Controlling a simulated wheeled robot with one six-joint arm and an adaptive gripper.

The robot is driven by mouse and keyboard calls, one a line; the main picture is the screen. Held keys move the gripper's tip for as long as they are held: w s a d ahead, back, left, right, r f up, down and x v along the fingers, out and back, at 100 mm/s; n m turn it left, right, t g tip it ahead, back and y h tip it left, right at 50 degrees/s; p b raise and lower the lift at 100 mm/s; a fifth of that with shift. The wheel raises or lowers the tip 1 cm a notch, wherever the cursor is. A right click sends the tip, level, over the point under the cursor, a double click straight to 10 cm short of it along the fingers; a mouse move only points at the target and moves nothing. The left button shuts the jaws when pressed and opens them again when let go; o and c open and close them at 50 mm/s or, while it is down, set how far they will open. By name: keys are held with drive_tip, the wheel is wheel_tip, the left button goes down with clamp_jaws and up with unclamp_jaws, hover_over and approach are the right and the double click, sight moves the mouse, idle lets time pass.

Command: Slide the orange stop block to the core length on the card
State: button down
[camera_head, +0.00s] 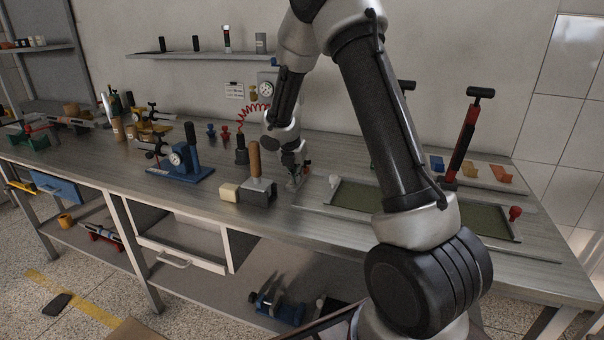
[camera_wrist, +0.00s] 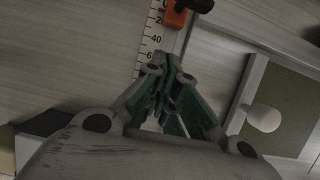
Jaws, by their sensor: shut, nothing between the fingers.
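The orange stop block (camera_wrist: 176,14) shows at the top of the wrist view, beside the zero end of a white ruler scale (camera_wrist: 152,40), with a black knob next to it. My gripper (camera_wrist: 160,72) is shut and empty; its green-lined fingers are together beside the scale near the 60 mark, apart from the block. In the head view my gripper (camera_head: 296,181) is low over the bench, left of the green-bedded tray. A small white card (camera_head: 234,90) is on the wall; its writing is too small to read, and I cannot tell if it gives the core length.
A wooden-handled tool on a dark block (camera_head: 256,188) stands close left of my gripper. A blue dial gauge stand (camera_head: 182,162) is further left. The green-bedded tray (camera_head: 347,180) lies to the right, with a white knob (camera_wrist: 264,118) near my gripper.

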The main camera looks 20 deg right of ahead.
drive_tip(key=v, duration=1)
drive_tip(key=s+d+r+m+y, duration=0.1)
drive_tip(key=s+r+m, duration=0.3)
drive_tip(key=s+m, duration=0.5)
drive_tip(key=s+d+r+m+y, duration=0.1)
drive_tip(key=s+r+m, duration=0.3)
drive_tip(key=s+m, duration=0.5)
drive_tip(key=s+r+m+t+y, duration=0.1)
drive_tip(key=s+r+m, duration=0.3)
drive_tip(key=s+m, duration=0.5)
drive_tip(key=s, duration=0.8)
drive_tip(key=shift+s+d+r, duration=0.35)
drive_tip(key=shift+d, duration=0.05)
